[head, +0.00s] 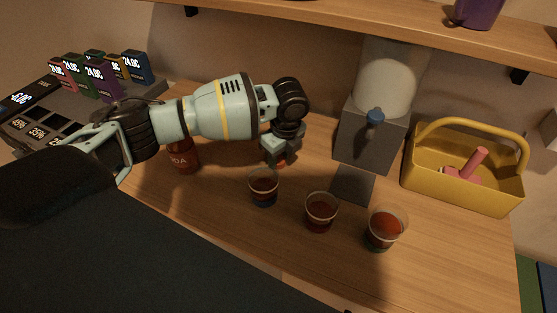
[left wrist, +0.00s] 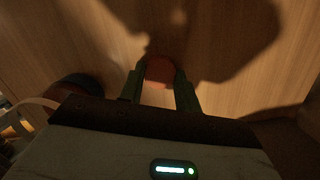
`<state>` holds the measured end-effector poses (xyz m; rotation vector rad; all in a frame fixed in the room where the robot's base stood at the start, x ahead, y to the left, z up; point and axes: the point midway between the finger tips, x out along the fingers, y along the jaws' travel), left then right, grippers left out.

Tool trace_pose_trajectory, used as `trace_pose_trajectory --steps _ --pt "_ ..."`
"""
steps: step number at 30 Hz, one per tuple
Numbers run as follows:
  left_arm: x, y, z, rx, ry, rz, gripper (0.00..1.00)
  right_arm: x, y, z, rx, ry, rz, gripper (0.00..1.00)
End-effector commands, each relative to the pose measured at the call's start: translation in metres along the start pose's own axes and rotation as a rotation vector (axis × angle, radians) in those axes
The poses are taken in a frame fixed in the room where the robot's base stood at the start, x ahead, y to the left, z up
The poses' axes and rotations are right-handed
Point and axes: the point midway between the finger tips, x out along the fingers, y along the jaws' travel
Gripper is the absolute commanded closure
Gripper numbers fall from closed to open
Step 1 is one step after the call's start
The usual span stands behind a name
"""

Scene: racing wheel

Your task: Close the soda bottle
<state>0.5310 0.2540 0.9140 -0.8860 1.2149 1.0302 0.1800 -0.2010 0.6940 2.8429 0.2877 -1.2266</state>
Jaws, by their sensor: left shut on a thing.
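The red soda bottle (head: 184,158) stands on the wooden counter, partly hidden behind my left arm, which crosses over its top. Whether its mouth is covered cannot be seen. My left gripper (head: 276,160) points down at the counter, to the right of the bottle. In the left wrist view the gripper (left wrist: 160,78) is shut on a round red cap (left wrist: 160,69), held between the fingertips close to the wood. A dark reddish round shape at the left of that view may be the bottle. My right gripper is not in view.
Several clear cups of dark red drink stand in front, including a near one (head: 264,188) and one at right (head: 385,230). A grey dispenser (head: 370,135) stands behind them. A yellow caddy (head: 465,185) is at right. A slotted card rack (head: 60,110) is at left. A shelf (head: 360,30) overhangs.

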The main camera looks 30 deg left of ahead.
Motion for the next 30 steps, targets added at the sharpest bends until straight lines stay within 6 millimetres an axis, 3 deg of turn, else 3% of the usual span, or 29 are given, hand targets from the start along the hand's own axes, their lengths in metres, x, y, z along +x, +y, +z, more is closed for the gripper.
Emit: trace_pose_trajectory --steps 8,21,30 --pt "-0.012 -0.001 0.002 0.000 0.000 -0.002 0.88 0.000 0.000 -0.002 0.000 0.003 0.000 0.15" --pt "-0.086 -0.001 0.013 0.000 -0.001 -0.003 0.88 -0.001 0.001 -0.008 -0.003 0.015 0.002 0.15" --pt "-0.099 0.000 0.015 0.001 0.000 0.000 0.88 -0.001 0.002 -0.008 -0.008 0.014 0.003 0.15"
